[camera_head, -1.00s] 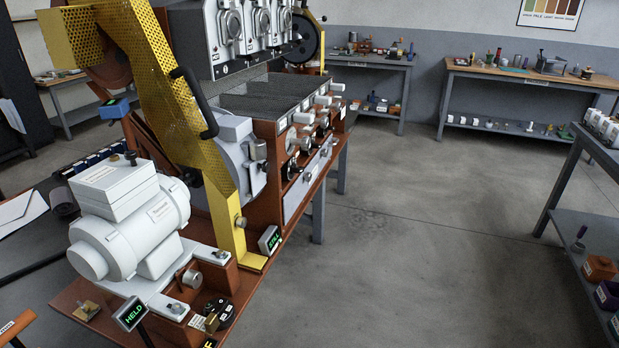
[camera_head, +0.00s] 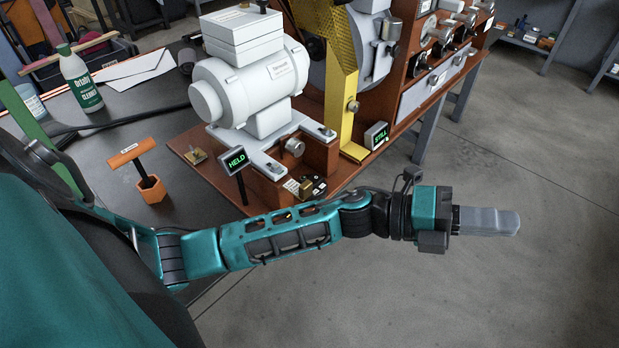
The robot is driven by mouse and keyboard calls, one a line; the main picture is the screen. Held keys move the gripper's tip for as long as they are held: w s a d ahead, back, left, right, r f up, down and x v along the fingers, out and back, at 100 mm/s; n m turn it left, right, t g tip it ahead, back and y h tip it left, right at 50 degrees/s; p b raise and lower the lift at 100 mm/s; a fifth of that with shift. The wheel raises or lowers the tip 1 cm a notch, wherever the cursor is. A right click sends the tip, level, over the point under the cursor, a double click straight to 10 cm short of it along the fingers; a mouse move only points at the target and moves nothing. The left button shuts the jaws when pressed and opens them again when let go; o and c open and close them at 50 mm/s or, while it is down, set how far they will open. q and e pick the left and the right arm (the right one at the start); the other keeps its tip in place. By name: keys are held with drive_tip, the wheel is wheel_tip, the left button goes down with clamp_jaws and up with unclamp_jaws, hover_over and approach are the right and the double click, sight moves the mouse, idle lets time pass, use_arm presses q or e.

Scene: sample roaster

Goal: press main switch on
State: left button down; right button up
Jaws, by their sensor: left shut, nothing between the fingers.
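A small black control with pale labels (camera_head: 317,186) sits at the front corner of the red-brown machine base (camera_head: 195,165), with a brass block (camera_head: 305,190) beside it. I cannot read its labels or its setting, and cannot tell for sure that it is the main switch. My left arm reaches across in front of this corner and hides what lies lower. My left gripper (camera_head: 508,222) is shut and empty, pointing right over the open floor, well to the right of the control and apart from the machine. My right gripper is not in view.
The grey motor (camera_head: 245,85) stands on the base. A HELD display (camera_head: 236,160) and a STILL display (camera_head: 377,136) are lit green. The floor at right is clear.

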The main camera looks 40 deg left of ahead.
use_arm(q)
wheel_tip(320, 180, down, 6)
drive_tip(key=s+m+g+y+b, duration=0.25)
drive_tip(key=m+g+y, duration=0.25)
drive_tip(key=m+g, duration=0.7)
drive_tip(key=w+a+f+m+t+y+b, duration=0.2)
drive_tip(key=w+a+f+m+y+b, duration=0.15)
drive_tip(key=a+f+m+y, duration=0.3)
drive_tip(key=w+a+r+y+b, duration=0.1)
drive_tip(key=a+y, duration=0.3)
drive_tip(key=a, duration=0.5)
drive_tip(key=w+a+r+m+t+y+b, duration=0.1)
drive_tip(key=w+a+r+y, duration=0.2)
drive_tip(key=a, duration=0.5)
drive_tip(key=w+a+r+m+t+y+b, duration=0.1)
drive_tip(key=w+a+r+y, duration=0.2)
drive_tip(key=a, duration=0.6)
drive_tip(key=shift+a+y, duration=0.3)
drive_tip(key=shift+y, duration=0.55)
